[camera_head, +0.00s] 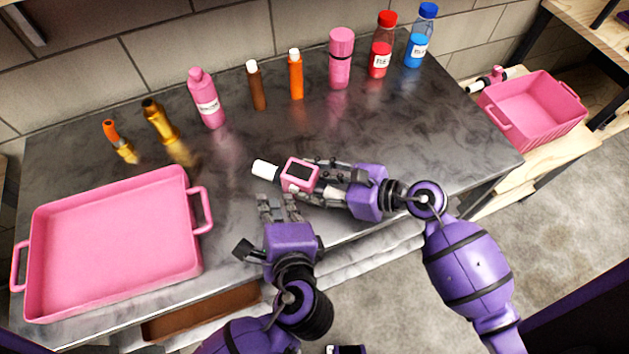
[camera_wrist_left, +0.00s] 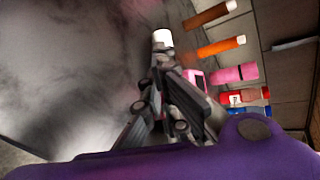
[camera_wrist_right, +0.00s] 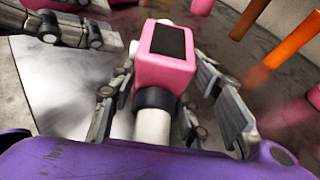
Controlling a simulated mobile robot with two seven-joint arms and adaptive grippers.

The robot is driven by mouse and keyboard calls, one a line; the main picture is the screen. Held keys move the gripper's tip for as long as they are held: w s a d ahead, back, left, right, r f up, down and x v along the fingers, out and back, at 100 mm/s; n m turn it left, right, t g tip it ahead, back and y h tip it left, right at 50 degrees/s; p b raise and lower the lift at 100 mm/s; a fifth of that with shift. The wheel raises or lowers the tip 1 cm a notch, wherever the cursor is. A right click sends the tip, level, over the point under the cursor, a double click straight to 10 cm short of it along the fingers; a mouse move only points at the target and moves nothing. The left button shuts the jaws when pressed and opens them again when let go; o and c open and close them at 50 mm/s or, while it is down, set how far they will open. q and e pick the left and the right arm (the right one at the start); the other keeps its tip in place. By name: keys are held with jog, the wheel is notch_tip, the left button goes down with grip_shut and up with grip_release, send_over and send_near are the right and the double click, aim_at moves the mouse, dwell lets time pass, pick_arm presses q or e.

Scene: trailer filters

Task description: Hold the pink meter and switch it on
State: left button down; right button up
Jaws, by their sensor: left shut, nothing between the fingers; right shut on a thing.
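The pink meter (camera_head: 300,175) has a dark screen and white ends. Its screen faces up and looks blank. My right gripper (camera_head: 322,178) is shut on it, holding it above the table; in the right wrist view the meter (camera_wrist_right: 167,58) sits between the fingers (camera_wrist_right: 160,110). My left gripper (camera_head: 280,207) is shut and empty, just below the meter in the head view. Its fingers show at the upper left of the right wrist view (camera_wrist_right: 75,32). In the left wrist view its fingers (camera_wrist_left: 165,90) hide most of the meter, leaving a white end (camera_wrist_left: 162,38) showing.
A pink tray (camera_head: 110,240) covers the table's left end. Along the back stand a pink bottle (camera_head: 207,100), brown (camera_head: 256,88) and orange (camera_head: 296,78) tubes, a pink cylinder (camera_head: 341,60), and red (camera_head: 381,50) and blue (camera_head: 417,45) bottles. The table's right part is clear.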

pick_arm(q)
jog(key=shift+w, duration=0.15)
jog(key=shift+w+d, duration=0.2)
jog(key=shift+w, duration=0.05)
jog(key=shift+w+d, duration=0.1)
jog(key=shift+w, duration=0.05)
dwell(0.4)
jog(key=shift+s+a, duration=0.3)
jog(key=shift+s, duration=0.25)
jog(key=shift+s+a, duration=0.45)
jog(key=shift+s, duration=0.45)
jog(key=shift+s+a, duration=0.5)
jog(key=shift+s, duration=0.4)
jog(key=shift+s+a, duration=0.45)
jog(key=shift+s, duration=0.45)
